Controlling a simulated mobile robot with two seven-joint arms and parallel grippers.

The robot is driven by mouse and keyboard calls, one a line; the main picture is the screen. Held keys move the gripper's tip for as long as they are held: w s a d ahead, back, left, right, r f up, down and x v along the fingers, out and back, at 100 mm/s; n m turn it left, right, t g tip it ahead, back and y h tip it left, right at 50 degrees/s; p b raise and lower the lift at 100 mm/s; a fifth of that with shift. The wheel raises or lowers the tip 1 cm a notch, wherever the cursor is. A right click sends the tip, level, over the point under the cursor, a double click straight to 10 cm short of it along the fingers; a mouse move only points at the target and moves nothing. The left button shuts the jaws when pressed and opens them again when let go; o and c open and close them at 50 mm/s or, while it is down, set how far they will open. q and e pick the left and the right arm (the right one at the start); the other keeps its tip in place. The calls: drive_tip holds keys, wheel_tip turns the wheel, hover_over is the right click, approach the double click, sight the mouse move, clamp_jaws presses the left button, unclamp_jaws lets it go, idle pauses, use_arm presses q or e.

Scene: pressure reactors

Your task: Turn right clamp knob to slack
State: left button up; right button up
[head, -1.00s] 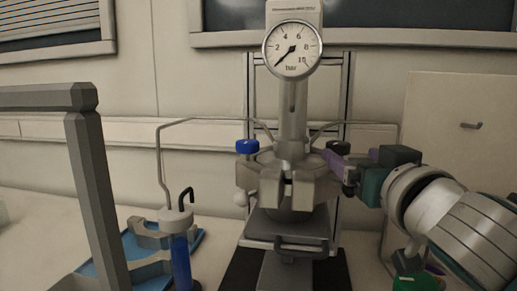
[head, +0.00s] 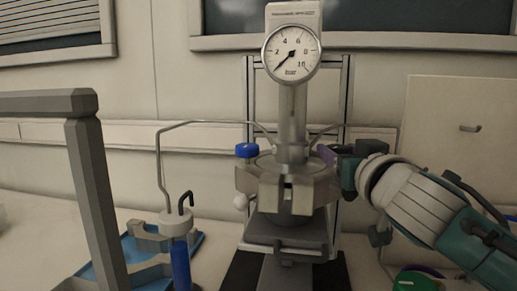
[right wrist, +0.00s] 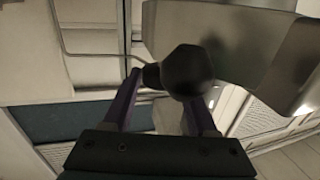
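The metal reactor (head: 290,190) stands in the middle of the head view with its split clamp ring around the top. The left clamp knob (head: 247,150) is blue. The right clamp knob is a dark round knob (right wrist: 187,72) in the right wrist view, beside the grey clamp body (right wrist: 235,45); in the head view my gripper largely hides it. My right gripper (head: 332,157) reaches in from the right with its purple fingers at the clamp's right side. Its fingers (right wrist: 163,92) are apart in the wrist view, with the knob overlapping the right finger; contact is unclear. My left gripper is out of view.
A pressure gauge (head: 291,52) rises above the reactor. A thin bent tube (head: 158,160) runs left to a blue bottle (head: 180,262). A blue tray (head: 185,258) and a dark grey frame (head: 90,180) are at left. A green round object (head: 415,282) lies at lower right.

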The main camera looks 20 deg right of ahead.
clamp_jaws()
drive_tip(key=shift+d+r+n+t+y+p, duration=0.1)
drive_tip(key=shift+n+t+y+p, duration=0.05)
drive_tip(key=shift+n+y+p, duration=0.4)
drive_tip(key=shift+d+r+n+t+y+p, duration=0.15)
drive_tip(key=shift+n+y+p, duration=0.2)
drive_tip(key=shift+y, duration=0.4)
drive_tip(key=shift+f+n+y+p, duration=0.1)
drive_tip(key=shift+n+y+p, duration=0.25)
drive_tip(key=shift+n+y, duration=0.55)
drive_tip(key=shift+d+n+y, duration=0.15)
drive_tip(key=shift+n+y, duration=0.35)
drive_tip(key=shift+y, duration=0.7)
drive_tip(key=shift+f+n+y, duration=0.1)
drive_tip(key=shift+n+y, duration=0.6)
drive_tip(key=shift+y, duration=0.5)
drive_tip(key=shift+o, duration=2.3)
unclamp_jaws()
